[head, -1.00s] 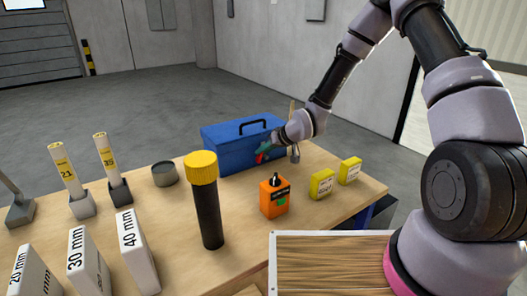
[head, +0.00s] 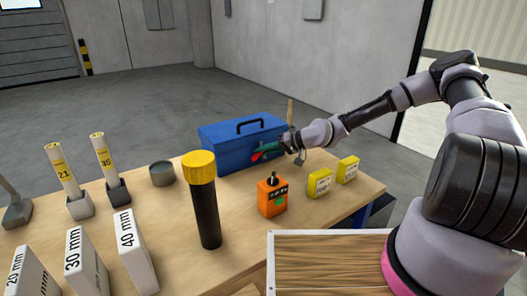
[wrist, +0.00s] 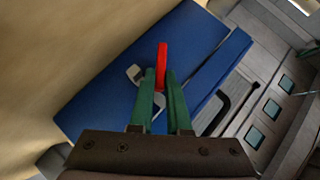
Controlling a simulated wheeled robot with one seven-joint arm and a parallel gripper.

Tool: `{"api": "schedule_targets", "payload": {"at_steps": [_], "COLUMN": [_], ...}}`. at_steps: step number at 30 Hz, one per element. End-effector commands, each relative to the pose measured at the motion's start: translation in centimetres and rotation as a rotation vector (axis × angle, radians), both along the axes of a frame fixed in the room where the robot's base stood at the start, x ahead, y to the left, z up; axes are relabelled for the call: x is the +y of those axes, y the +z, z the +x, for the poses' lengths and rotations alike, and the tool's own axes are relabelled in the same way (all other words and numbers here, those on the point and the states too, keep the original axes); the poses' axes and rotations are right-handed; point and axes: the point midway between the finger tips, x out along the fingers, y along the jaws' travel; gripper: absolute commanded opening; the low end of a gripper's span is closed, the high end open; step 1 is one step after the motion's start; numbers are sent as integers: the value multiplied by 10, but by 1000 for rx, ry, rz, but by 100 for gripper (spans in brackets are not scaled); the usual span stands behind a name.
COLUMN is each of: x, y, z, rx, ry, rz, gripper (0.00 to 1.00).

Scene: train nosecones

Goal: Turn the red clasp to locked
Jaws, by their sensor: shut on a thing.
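The blue toolbox (head: 222,156) stands at the back of the table, its lid closed and its black handle on top. The red clasp (head: 257,155) is on the toolbox's front; in the wrist view the red clasp (wrist: 162,62) sticks out past my green fingertips. My gripper (head: 268,150) reaches in from the right and is shut on the clasp. In the wrist view my gripper (wrist: 160,82) has a finger on each side of it. A light metal plate (wrist: 134,73) shows beside the clasp. The clasp's base is partly hidden by the fingers.
An orange box (head: 272,197) and two yellow boxes (head: 319,184) stand in front of the toolbox. A black tube with a yellow cap (head: 200,168) stands upright nearer me. A grey round tin (head: 162,173) sits left of the toolbox. A padlock-like item (head: 302,158) is by my wrist.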

Motion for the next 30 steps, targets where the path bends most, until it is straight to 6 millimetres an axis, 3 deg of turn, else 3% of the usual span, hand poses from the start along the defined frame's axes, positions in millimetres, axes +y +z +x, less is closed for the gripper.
{"api": "schedule_targets", "payload": {"at_steps": [21,22,24,30], "x": [-1,-1,-1,-1], "y": [-2,-2,-2,-3], "z": [0,0,0,0], "rx": [36,36,37,38], "ry": [0,0,1,0], "rz": [52,52,51,51], "gripper": [0,26,45,45]}}
